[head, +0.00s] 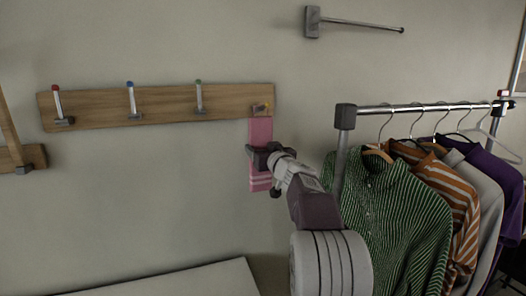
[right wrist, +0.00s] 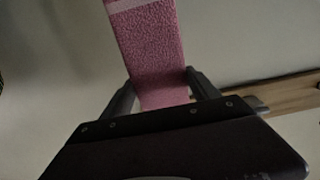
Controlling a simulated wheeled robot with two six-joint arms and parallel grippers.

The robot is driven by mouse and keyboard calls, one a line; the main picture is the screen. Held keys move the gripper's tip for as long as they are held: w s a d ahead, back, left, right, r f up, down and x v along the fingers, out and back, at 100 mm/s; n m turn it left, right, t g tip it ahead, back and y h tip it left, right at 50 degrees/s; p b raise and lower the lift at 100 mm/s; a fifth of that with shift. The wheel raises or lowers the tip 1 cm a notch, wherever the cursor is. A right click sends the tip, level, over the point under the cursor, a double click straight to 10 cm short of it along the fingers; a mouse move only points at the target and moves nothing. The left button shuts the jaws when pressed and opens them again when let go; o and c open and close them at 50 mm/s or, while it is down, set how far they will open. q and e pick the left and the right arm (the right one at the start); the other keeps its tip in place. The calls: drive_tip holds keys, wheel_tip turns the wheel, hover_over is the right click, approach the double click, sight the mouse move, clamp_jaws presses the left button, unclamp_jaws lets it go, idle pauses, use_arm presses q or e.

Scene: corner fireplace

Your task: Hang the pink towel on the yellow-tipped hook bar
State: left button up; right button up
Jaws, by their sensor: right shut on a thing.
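The pink towel (head: 260,132) hangs upright against the wall side, at the right end of a wooden hook rail (head: 165,105). Pale stripes cross its lower part. The yellow-tipped hook bar (head: 262,106) shows right above the towel's top edge; most of the bar is hidden, and I cannot tell whether the towel touches it. My right gripper (head: 258,156) is shut on the towel around its middle. In the right wrist view the towel (right wrist: 150,50) runs between the two fingers (right wrist: 163,92). My left gripper is not in view.
Red-tipped (head: 57,100), blue-tipped (head: 132,98) and green-tipped (head: 199,97) hooks stand on the same rail. A clothes rack (head: 345,150) with several shirts is close on the right. A metal wall bar (head: 360,24) sticks out above. A pale surface (head: 190,280) lies below left.

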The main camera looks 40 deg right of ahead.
drive_tip(key=shift+b, duration=0.4)
idle(0.7)
drive_tip(key=o, duration=1.6)
drive_tip(key=shift+s, duration=0.1)
drive_tip(key=b+v, duration=0.3)
drive_tip(key=v, duration=0.6)
drive_tip(key=shift+r+b, duration=0.1)
drive_tip(key=shift+b, duration=0.25)
drive_tip(key=shift+a, duration=0.1)
